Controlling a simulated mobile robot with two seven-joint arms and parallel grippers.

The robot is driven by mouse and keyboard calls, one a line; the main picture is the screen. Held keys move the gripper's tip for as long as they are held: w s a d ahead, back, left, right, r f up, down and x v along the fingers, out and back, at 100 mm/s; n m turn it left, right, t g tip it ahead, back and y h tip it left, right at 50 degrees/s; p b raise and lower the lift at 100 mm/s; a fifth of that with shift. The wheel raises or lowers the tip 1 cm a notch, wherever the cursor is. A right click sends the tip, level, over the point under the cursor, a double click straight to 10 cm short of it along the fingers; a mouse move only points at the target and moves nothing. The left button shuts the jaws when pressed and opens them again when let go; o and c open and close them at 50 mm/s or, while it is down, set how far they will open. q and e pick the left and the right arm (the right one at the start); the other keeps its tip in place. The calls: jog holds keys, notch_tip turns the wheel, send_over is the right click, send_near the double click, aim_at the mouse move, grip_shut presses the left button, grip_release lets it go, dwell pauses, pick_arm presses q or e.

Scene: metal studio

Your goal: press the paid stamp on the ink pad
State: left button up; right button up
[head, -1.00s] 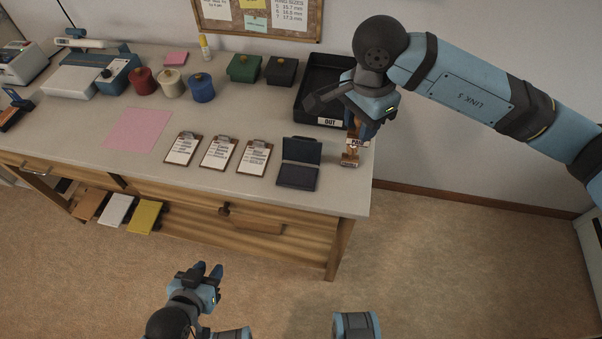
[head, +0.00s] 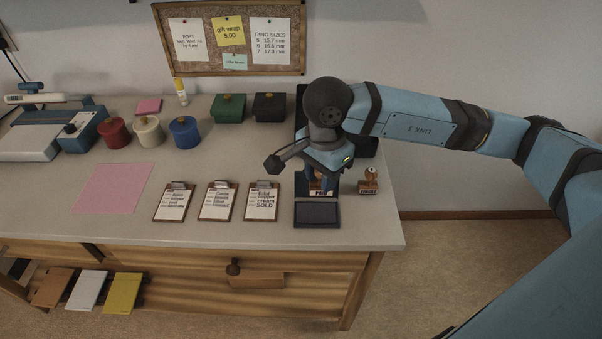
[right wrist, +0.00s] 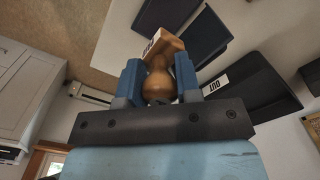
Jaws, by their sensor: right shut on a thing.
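My right gripper (head: 321,184) is shut on a wooden stamp (head: 319,192), whose pale label is only partly readable. The right wrist view shows the stamp's round wooden handle (right wrist: 158,80) between the two blue fingers, with its block beyond them. The open ink pad (head: 317,214) lies near the front of the counter, its dark lid raised at the back. The held stamp shows in front of the lid, just behind the pad; I cannot tell its height. A second wooden stamp (head: 368,181) stands on the counter to the right. My left gripper is out of view.
Several clipboards (head: 217,202) lie in a row left of the ink pad. A black tray (head: 365,146) stands behind my right gripper, partly hidden by the arm. Green and black boxes (head: 269,108) stand at the back. The counter's front right corner is clear.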

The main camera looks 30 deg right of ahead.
jog(key=shift+w+a+f, duration=0.2)
jog(key=shift+f, duration=0.2)
jog(key=shift+f+b, duration=0.5)
jog(key=shift+f, duration=0.05)
notch_tip(320, 180, down, 4)
jog(key=shift+r+b, duration=0.25)
jog(key=shift+b, duration=0.65)
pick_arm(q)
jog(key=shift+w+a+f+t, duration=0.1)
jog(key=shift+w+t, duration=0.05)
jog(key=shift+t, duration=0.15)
pick_arm(e)
jog(key=shift+f, duration=0.5)
pick_arm(q)
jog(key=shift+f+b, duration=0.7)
jog(key=shift+b, duration=0.15)
pick_arm(e)
jog(key=shift+f, duration=0.65)
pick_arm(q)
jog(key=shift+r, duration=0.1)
pick_arm(e)
jog(key=shift+r, duration=0.1)
